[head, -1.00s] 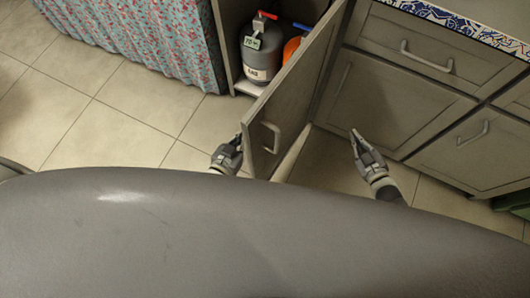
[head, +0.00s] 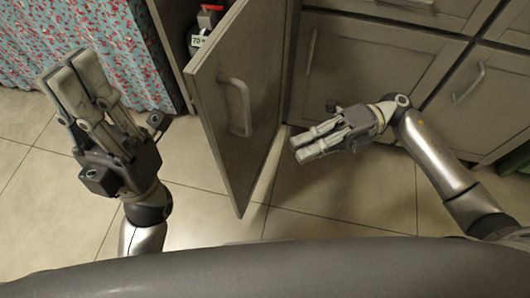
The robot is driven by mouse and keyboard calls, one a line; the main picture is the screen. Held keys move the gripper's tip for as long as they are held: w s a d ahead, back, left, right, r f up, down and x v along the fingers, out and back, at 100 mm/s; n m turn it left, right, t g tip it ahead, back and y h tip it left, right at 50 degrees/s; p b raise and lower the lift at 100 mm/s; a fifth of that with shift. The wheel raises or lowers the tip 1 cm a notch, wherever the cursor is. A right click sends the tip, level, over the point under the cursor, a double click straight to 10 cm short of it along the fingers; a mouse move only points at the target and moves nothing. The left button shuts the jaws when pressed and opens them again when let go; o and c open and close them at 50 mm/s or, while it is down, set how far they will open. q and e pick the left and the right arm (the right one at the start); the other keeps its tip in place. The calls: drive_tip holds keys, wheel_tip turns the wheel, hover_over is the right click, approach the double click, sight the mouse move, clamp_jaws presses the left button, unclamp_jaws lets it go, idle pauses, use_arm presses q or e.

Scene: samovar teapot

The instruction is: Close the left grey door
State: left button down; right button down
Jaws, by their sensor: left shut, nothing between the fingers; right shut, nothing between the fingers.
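The left grey door (head: 213,92) stands open, swung out toward me, with a curved handle (head: 240,106) on its face. Behind it is the opening of the cabinet, partly hidden by the door. My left gripper (head: 72,82) is shut and empty, left of the door and apart from it, in front of the floral curtain. My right gripper (head: 304,148) is shut and empty, right of the door, its fingertips pointing left toward the door's lower part. It looks apart from the door.
A grey canister (head: 197,40) with a red top stands inside the open cabinet. A floral curtain (head: 130,40) hangs at the left. Closed grey drawers and doors (head: 348,66) lie to the right. The tiled floor (head: 200,215) is clear.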

drive_tip(key=s+a+b, duration=0.1)
drive_tip(key=a+b, duration=0.2)
drive_tip(key=a, duration=0.9)
drive_tip(key=shift+s+a, duration=0.15)
drive_tip(key=shift+a, duration=0.1)
